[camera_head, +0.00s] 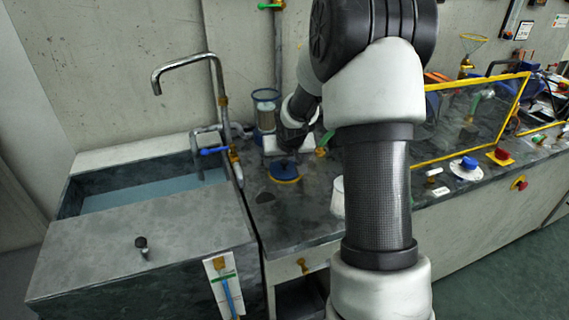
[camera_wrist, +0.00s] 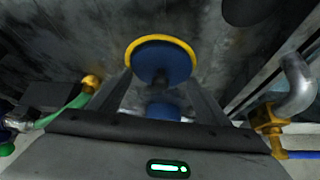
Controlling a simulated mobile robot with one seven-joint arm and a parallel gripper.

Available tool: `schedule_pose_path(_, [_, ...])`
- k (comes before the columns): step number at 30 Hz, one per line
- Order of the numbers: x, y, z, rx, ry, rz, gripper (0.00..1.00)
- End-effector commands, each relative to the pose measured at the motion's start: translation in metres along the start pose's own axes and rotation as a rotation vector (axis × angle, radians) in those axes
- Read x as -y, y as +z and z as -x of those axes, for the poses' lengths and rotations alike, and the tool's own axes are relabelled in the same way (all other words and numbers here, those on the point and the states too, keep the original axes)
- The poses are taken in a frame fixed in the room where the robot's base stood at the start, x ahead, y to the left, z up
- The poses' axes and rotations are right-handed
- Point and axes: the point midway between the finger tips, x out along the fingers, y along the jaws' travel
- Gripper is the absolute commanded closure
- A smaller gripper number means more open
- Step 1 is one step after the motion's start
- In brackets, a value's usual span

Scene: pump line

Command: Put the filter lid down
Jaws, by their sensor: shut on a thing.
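The filter lid (camera_head: 285,171) is a blue disc with a yellow rim, low over the dark counter in the head view. It also shows in the wrist view (camera_wrist: 160,62), with its blue knob reaching back between the fingers. My gripper (camera_wrist: 163,88) is shut on the lid's knob; in the head view my gripper (camera_head: 288,152) is above the lid and partly hidden by my arm. The lid looks about level. I cannot tell whether its underside touches the counter. A clear filter housing (camera_head: 266,104) with a blue upper rim stands behind the lid.
A sink (camera_head: 150,197) with water and a grey tap (camera_head: 187,66) is on the left. The counter (camera_head: 300,222) has bare room in front of the lid, with a dark round patch (camera_head: 265,198). A white container (camera_head: 337,196) and a yellow-framed clear panel (camera_head: 470,120) are to the right.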

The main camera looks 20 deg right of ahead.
Motion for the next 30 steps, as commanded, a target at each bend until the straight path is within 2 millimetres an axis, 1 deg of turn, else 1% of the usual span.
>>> schedule_pose_path(3, [0.0, -0.001, 0.001, -0.001, 0.0, -0.001, 0.52])
schedule_pose_path(7, [0.0, 0.002, -0.003, 0.0, 0.0, -0.001, 0.52])
schedule_pose_path(8, [0.0, 0.001, -0.002, 0.0, 0.0, -0.001, 0.26])
schedule_pose_path(9, [0.0, 0.001, -0.002, 0.0, 0.0, -0.001, 0.19])
schedule_pose_path(11, [0.0, 0.001, -0.002, 0.0, 0.0, -0.001, 0.11])
schedule_pose_path(19, [0.0, 0.001, -0.001, 0.0, 0.0, -0.001, 0.11])
schedule_pose_path(23, [-0.001, -0.002, 0.007, -0.001, 0.001, -0.001, 0.11])
schedule_pose_path(26, [-0.001, -0.003, 0.023, -0.002, 0.001, -0.003, 0.11])
schedule_pose_path(30, [-0.001, -0.004, 0.055, -0.004, 0.001, -0.001, 0.11])
